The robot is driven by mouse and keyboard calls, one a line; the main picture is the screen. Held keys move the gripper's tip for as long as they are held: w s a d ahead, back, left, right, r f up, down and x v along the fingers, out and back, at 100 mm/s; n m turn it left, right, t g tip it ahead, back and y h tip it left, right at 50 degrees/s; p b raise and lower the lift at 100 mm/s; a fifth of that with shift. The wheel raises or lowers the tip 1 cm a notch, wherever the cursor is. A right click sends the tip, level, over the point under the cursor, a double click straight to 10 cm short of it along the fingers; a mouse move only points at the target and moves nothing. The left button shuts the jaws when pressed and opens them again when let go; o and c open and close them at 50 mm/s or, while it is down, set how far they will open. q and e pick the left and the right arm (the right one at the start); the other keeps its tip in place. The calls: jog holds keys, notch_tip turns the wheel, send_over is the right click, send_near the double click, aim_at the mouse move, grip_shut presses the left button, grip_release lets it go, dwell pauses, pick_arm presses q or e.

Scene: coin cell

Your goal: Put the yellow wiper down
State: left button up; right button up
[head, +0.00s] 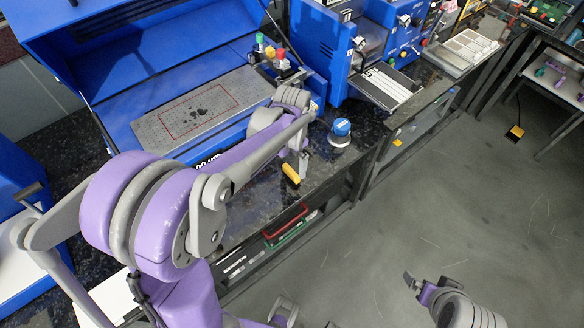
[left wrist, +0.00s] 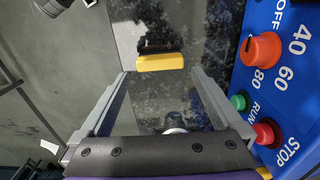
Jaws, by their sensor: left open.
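The yellow wiper (head: 291,173) lies on the dark speckled bench top near its front edge. In the left wrist view the wiper (left wrist: 160,62) shows its yellow body and a black strip along its far side. My left gripper (left wrist: 161,75) is open, with its two fingers apart and nothing held between them. The wiper is just beyond the fingertips and looks clear of them. In the head view my left gripper (head: 303,160) is right beside the wiper, partly hidden by its own arm. My right gripper (head: 425,288) is over the floor at the lower right, its jaws unclear.
A blue-topped round item (head: 341,130) stands on the bench close to the left gripper. A blue machine (head: 230,60) with a perforated metal plate is behind. A control panel with an orange knob (left wrist: 262,48) and buttons is close to the right finger in the wrist view.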

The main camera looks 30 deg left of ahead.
aim_at(292, 170)
pick_arm(q)
notch_tip(292, 170, up, 6)
jog(key=s+d+f+n+t, duration=0.1)
jog(key=s+d+n+t, duration=0.1)
jog(key=s, duration=0.6)
jog(key=s+d+n+t, duration=0.2)
jog(key=s+d+t, duration=0.1)
jog(key=s, duration=0.5)
jog(key=shift+d+f+n, duration=0.3)
jog(key=shift+d+f, duration=0.1)
jog(key=shift+d, duration=0.45)
